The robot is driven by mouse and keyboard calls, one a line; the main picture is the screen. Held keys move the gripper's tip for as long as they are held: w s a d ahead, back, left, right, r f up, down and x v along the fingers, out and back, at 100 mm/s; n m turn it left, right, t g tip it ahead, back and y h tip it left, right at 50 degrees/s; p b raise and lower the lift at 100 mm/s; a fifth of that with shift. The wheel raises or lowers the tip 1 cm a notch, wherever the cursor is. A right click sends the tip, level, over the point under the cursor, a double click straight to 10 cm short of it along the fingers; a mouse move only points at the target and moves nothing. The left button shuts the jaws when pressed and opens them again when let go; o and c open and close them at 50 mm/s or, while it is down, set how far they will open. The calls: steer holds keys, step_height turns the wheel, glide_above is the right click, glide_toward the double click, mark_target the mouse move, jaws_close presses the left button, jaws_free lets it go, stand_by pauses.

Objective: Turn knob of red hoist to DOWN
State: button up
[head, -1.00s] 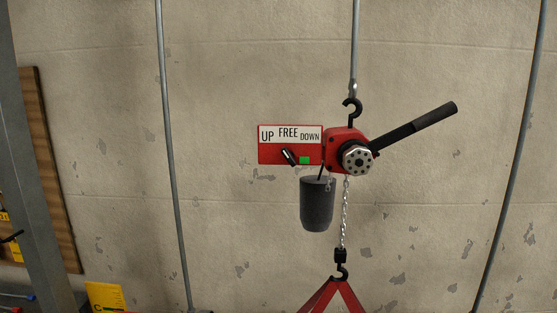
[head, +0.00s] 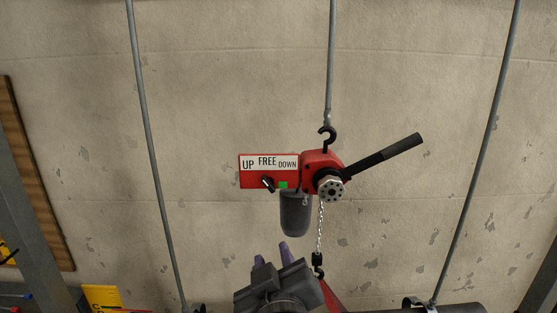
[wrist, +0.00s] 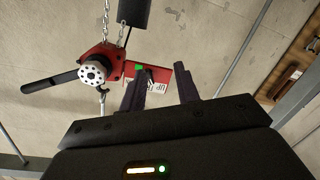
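The red hoist (head: 318,160) hangs from a hook, with a black lever handle out to the right. A red plate (head: 248,179) on its left reads UP, FREE, DOWN. The small dark knob (head: 267,184) is on this plate, tilted with its upper end to the upper left, toward UP. A green square (head: 283,185) is right of the knob. My gripper (head: 272,262) is below the plate in the head view. In the wrist view my gripper (wrist: 161,82) is open, its dark fingers apart and empty. They partly overlap the plate (wrist: 184,79); the knob is hard to make out there.
A dark grey cylinder (head: 295,215) hangs below the hoist, close to my gripper. A chain (head: 320,225) runs down to a lower hook. Grey rods (head: 150,150) stand left and right.

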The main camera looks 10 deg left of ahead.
steer(key=s+r+t+h+p, duration=0.1)
steer(key=s+r, duration=0.3)
steer(key=r, duration=0.2)
steer(key=shift+s+r+t, duration=0.15)
steer(key=shift+s+t, duration=0.15)
steer(key=shift+t, duration=0.1)
steer(key=shift+d, duration=0.1)
glide_toward(268, 186)
steer(key=x, duration=0.9)
steer(key=shift+w+p, duration=0.25)
steer(key=shift+p, duration=0.1)
jaws_close()
